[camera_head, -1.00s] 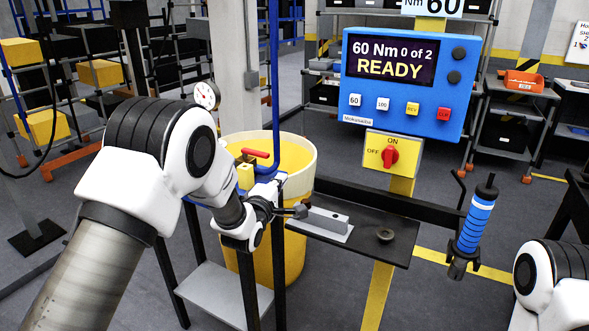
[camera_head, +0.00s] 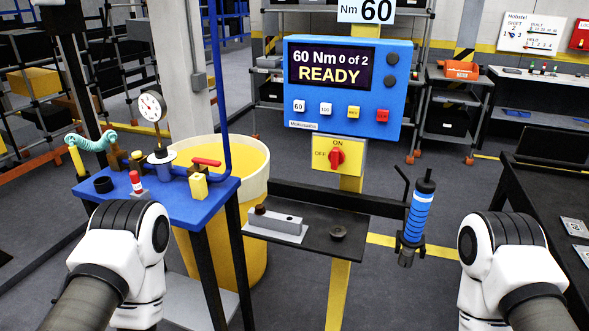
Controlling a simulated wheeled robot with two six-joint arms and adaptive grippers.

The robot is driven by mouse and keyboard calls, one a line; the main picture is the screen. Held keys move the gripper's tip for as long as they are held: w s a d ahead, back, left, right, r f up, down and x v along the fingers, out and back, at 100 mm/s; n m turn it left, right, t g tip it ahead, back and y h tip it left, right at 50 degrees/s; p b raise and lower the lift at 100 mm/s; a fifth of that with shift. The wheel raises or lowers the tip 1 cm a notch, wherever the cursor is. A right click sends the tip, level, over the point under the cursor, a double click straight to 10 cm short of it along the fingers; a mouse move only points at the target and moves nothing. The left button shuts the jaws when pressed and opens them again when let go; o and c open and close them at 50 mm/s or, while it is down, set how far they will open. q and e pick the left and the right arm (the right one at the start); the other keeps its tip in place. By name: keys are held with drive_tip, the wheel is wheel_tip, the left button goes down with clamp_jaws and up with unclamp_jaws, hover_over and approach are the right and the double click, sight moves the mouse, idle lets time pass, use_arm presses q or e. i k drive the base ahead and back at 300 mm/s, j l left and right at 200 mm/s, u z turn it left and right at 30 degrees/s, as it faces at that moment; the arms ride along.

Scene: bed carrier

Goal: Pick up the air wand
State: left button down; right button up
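A yellow stick-like piece with a teal coiled hose (camera_head: 93,140), which looks like the air wand (camera_head: 76,161), is at the far left edge of the blue table (camera_head: 205,212). The coil runs to brass fittings (camera_head: 122,160) beside it. My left arm's white and black joint stands in front of the blue table, below and right of the wand. My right arm's joint is at the lower right. Neither gripper shows in the picture.
The blue table also carries a pressure gauge (camera_head: 150,107), a red-topped part (camera_head: 136,181) and a red-handled valve (camera_head: 206,162). A yellow bin (camera_head: 255,185) stands behind it. A blue control box (camera_head: 345,90) reads READY. A blue-handled tool (camera_head: 417,215) hangs right of the black shelf.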

sight(79, 163)
drive_tip(key=u, duration=1.35)
drive_tip(key=j+z, duration=0.2)
drive_tip(key=j, duration=0.4)
drive_tip(key=k+j+z, duration=0.15)
drive_tip(key=j, duration=0.4)
